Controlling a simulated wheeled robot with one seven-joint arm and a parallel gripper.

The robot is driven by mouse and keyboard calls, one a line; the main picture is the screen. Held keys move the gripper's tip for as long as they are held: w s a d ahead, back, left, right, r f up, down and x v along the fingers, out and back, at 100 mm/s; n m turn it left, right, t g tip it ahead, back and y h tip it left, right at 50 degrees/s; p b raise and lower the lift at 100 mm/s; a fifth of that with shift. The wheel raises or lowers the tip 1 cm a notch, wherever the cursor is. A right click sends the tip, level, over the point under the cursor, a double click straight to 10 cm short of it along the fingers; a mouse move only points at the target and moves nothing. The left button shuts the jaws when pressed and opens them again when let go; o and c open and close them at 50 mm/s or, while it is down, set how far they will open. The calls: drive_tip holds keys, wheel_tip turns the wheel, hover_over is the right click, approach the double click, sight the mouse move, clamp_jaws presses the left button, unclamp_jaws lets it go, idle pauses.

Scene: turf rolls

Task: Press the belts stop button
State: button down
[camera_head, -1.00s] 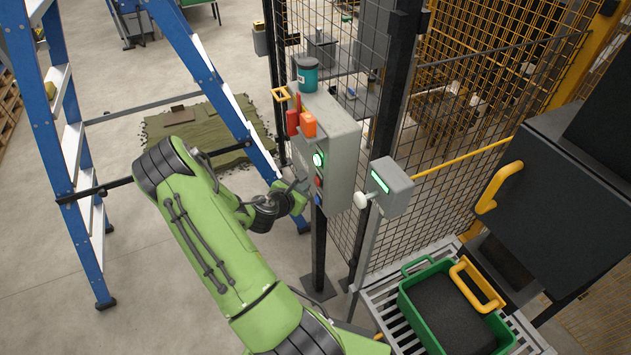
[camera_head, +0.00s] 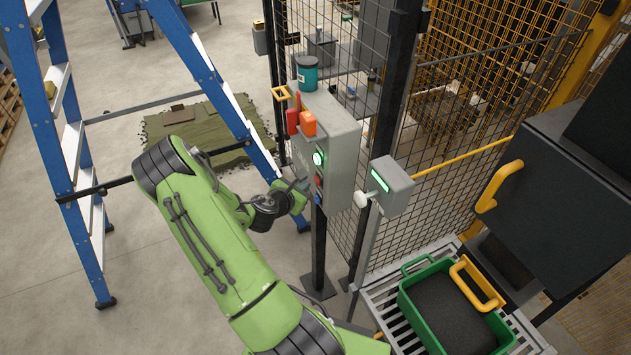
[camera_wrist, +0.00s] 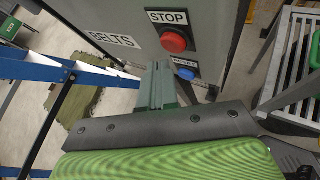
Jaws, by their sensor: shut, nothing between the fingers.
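The grey belts control box (camera_head: 338,165) stands on a post in front of the mesh fence. In the wrist view its face carries a BELTS label (camera_wrist: 112,38) and a STOP label (camera_wrist: 169,17). The red stop button (camera_wrist: 174,41) is right under the STOP label, with a blue button (camera_wrist: 186,74) below it. In the head view the red button (camera_head: 318,181) sits under a lit green lamp (camera_head: 318,158). My gripper (camera_wrist: 160,72) is shut and empty, its tips just below and left of the red button, close to the box face. I cannot tell whether they touch it.
A small grey box with a green light (camera_head: 391,185) stands right of the control box. A blue ladder (camera_head: 55,130) stands left of my arm. A green crate (camera_head: 415,313) sits on rollers at the lower right. A teal cup (camera_head: 306,73) stands on the control box.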

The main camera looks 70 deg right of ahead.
idle(0.8)
drive_tip(key=shift+s+d, duration=0.35)
drive_tip(key=shift+s+d+p, duration=0.25)
drive_tip(key=shift+s+p, duration=0.05)
drive_tip(key=shift+p, duration=0.15)
idle(0.7)
drive_tip(key=shift+w+a, duration=0.6)
drive_tip(key=shift+w+a+b, duration=0.35)
drive_tip(key=shift+w+a, duration=1.45)
